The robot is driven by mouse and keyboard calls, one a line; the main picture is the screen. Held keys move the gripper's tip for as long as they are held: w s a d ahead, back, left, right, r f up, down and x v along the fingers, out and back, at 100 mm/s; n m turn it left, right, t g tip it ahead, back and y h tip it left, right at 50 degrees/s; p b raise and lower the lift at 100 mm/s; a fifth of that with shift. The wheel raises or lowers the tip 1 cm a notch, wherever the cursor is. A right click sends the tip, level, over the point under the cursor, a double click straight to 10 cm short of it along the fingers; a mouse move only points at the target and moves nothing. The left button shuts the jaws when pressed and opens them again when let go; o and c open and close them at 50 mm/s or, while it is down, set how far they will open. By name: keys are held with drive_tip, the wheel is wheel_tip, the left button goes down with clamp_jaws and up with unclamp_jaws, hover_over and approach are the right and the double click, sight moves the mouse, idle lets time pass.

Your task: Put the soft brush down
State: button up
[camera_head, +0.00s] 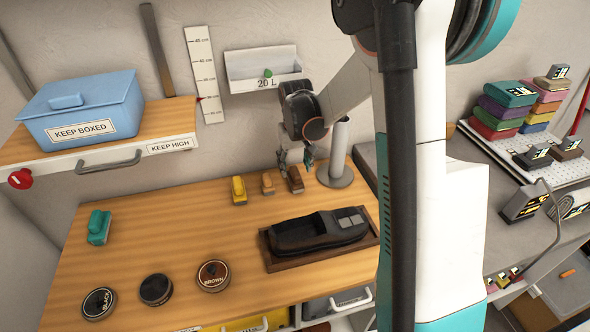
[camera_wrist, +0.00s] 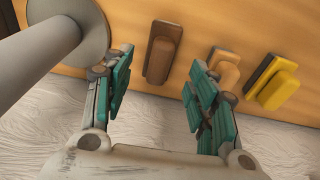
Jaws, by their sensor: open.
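Several brushes are on the wooden worktop; I cannot tell which one is the soft brush. A brown brush (camera_head: 295,180) stands near the back edge, with a tan brush (camera_head: 267,184) and a yellow brush (camera_head: 239,191) to its left. A teal brush (camera_head: 98,227) is apart at the far left. My gripper (camera_head: 295,160) is open and empty just above the brown brush. In the wrist view the brown brush (camera_wrist: 163,52) lies ahead between the spread fingers, touching neither visibly. The tan brush (camera_wrist: 224,72) is partly hidden by the right finger; the yellow brush (camera_wrist: 272,83) is beyond it.
A grey post on a round base (camera_head: 335,174) stands close to the right of my gripper. A dark shoe (camera_head: 318,234) sits in a tray in front. Three round tins, one marked brown (camera_head: 213,275), are at front left. The worktop's middle left (camera_head: 150,230) is clear.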

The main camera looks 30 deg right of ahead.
sight(295, 175)
drive_tip(key=s+a+r+t+p, duration=0.1)
drive_tip(key=s+a+r, duration=0.1)
drive_tip(key=s+r, duration=0.3)
drive_tip(key=s+a+r+n+t, duration=0.1)
drive_tip(key=s+a+r, duration=0.2)
drive_tip(key=r, duration=0.3)
drive_tip(key=s+a+r+t+p, duration=0.1)
drive_tip(key=s+a+r, duration=0.1)
drive_tip(key=s+r, duration=0.3)
drive_tip(key=s+a+r+t, duration=0.1)
drive_tip(key=s+a, duration=0.1)
drive_tip(key=s, duration=0.3)
drive_tip(key=s+a+r+n+t, duration=0.1)
drive_tip(key=s+a+t, duration=0.1)
drive_tip(key=s, duration=0.4)
drive_tip(key=shift+s+a+y, duration=0.3)
drive_tip(key=shift+a, duration=0.35)
drive_tip(key=shift+f+b, duration=0.1)
drive_tip(key=shift+b, duration=0.3)
